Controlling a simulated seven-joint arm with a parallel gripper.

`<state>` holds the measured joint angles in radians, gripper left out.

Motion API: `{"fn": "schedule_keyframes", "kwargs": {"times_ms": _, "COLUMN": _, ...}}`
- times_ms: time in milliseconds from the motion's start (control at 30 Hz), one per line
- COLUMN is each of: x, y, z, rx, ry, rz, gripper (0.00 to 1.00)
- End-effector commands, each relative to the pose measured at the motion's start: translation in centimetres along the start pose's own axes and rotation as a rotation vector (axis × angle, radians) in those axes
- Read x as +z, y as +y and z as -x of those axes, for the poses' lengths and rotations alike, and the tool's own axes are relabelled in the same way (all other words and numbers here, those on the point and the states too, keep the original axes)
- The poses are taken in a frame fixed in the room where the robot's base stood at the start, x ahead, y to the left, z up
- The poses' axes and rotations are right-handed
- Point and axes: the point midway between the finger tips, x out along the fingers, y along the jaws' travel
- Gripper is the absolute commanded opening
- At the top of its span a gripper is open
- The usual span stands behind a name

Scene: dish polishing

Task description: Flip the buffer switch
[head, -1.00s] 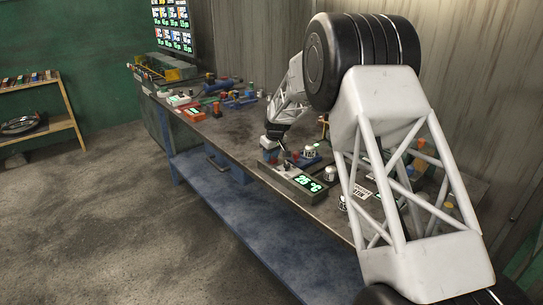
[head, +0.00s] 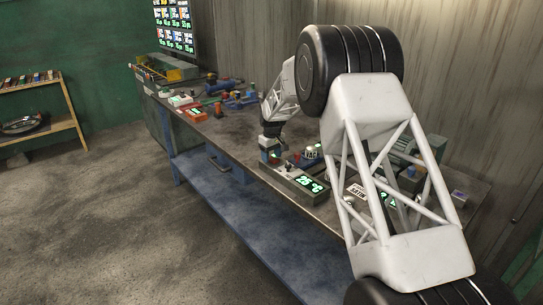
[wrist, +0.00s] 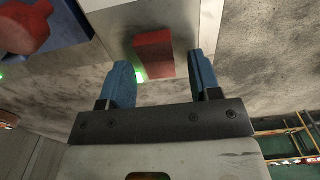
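A red rocker switch (wrist: 153,53) sits on a pale grey box (wrist: 166,14) in the wrist view, with a green glow by its lower left edge. My gripper (wrist: 160,66) has its two blue fingers apart, one on each side of the switch. There is a gap to the right finger; I cannot tell whether the left finger touches the switch.
Another red part on a blue base (wrist: 24,25) is close at the upper left of the wrist view. The workbench (head: 226,142) holds several tools and devices along its back. A screen (head: 174,27) stands at its far end. A wooden shelf (head: 65,124) is across the floor.

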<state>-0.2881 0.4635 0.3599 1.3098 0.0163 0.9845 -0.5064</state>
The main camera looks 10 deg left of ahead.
Motion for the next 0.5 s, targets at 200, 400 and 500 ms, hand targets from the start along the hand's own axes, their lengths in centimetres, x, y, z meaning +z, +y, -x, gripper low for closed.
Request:
{"fn": "schedule_keyframes", "kwargs": {"times_ms": 200, "x": 0.0, "y": 0.0, "z": 0.2, "rx": 0.0, "ry": 0.001, "rz": 0.0, "gripper": 0.57}}
{"fn": "schedule_keyframes", "kwargs": {"times_ms": 400, "x": 0.0, "y": 0.1, "z": 1.3, "rx": 0.001, "ry": 0.003, "rz": 0.0, "gripper": 0.57}}
{"fn": "schedule_keyframes", "kwargs": {"times_ms": 500, "x": 0.0, "y": 0.1, "z": 2.4, "rx": 0.001, "ry": 0.003, "rz": 0.0, "gripper": 0.57}}
